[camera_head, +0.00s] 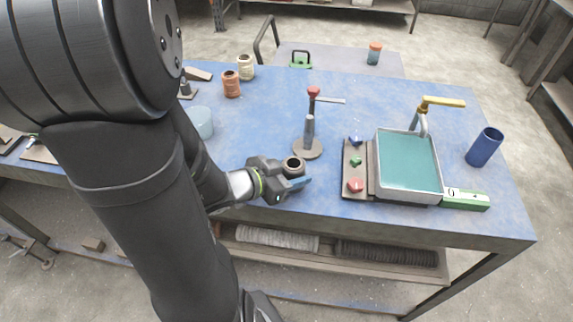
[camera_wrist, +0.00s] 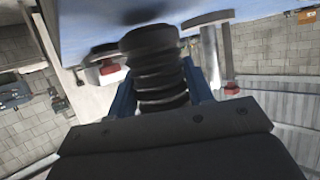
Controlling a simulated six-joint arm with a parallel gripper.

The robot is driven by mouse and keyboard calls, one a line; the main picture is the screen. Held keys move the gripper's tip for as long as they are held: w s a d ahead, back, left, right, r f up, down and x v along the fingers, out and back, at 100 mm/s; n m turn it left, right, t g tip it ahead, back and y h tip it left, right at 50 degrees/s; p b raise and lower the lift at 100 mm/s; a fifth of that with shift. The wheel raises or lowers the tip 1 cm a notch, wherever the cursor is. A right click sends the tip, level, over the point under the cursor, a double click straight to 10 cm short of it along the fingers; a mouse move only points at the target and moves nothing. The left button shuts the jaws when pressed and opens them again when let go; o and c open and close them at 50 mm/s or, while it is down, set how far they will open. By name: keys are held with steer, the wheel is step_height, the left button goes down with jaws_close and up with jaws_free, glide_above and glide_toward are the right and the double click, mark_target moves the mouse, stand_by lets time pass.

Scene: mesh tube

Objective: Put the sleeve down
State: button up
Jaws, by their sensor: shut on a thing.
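The sleeve (camera_head: 293,164) is a dark, ribbed, hollow tube, upright with its open top showing in the head view. It also shows in the wrist view (camera_wrist: 158,62), between the blue fingers. My gripper (camera_head: 296,178) is shut on it near the table's front edge. Its fingers and lower part are partly hidden in the head view. A dark shadow lies on the table close to its end in the wrist view; I cannot tell whether it touches the table.
A red-topped post on a round base (camera_head: 308,147) stands just behind the sleeve. A tray of teal liquid (camera_head: 437,188) and a board with coloured knobs (camera_head: 356,184) are to the right. A blue cylinder (camera_head: 484,147) stands far right. Spools (camera_head: 231,84) stand at the back left.

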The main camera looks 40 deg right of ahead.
steer(key=shift+f, duration=0.35)
steer(key=shift+f, duration=0.15)
steer(key=o, duration=1)
steer(key=shift+o, duration=0.2)
steer(key=shift+a+r, duration=0.1)
steer(key=shift+r, duration=0.1)
steer(key=v, duration=1.1)
steer(key=shift+a, duration=0.4)
steer(key=shift+r, duration=0.1)
